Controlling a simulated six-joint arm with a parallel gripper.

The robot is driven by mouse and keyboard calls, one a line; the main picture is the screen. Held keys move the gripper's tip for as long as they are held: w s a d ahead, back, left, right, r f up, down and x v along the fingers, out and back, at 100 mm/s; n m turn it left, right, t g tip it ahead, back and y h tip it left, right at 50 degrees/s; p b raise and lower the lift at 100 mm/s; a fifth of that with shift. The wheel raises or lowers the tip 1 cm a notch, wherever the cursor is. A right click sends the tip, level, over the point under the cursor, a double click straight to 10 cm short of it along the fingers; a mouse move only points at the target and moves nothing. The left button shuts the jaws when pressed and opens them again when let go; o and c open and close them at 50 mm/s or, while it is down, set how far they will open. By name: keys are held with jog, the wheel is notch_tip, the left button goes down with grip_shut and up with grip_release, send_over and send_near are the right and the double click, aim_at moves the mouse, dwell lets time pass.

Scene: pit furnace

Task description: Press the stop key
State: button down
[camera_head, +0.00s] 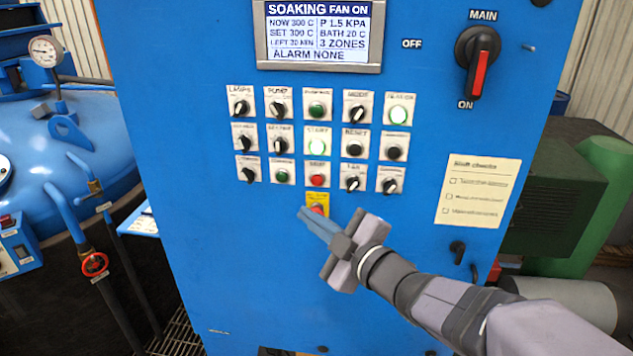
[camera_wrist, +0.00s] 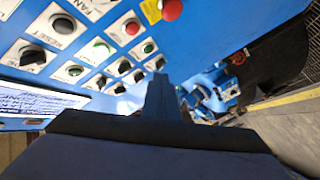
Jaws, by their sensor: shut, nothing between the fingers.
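The stop key (camera_head: 317,180) is a red round button on a white plate, in the middle of the lowest full row of the blue panel. It also shows in the wrist view as a red button on a white plate (camera_wrist: 132,27), left of the yellow-plated one. My gripper (camera_head: 303,212) is shut and empty, below and slightly left of the stop key in the head view. Its fingertips lie beside a red button on a yellow plate (camera_head: 314,199) and partly overlap it. In the wrist view my gripper (camera_wrist: 160,80) stands out before the panel; contact cannot be told.
The screen (camera_head: 319,34) reads SOAKING, FAN ON, ALARM NONE. A main switch (camera_head: 478,62) is upper right, a paper checklist (camera_head: 478,190) right. The panel's lower left is bare.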

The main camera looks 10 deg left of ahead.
jog(key=shift+w, duration=0.1)
jog(key=shift+w+p, duration=1.1)
jog(key=shift+w, duration=3.2)
jog(key=shift+w, duration=0.8)
jog(key=shift+s, duration=0.2)
jog(key=shift+s+b, duration=0.3)
jog(key=shift+s, duration=0.3)
jog(key=shift+s+b, duration=0.8)
jog(key=shift+s, duration=1.7)
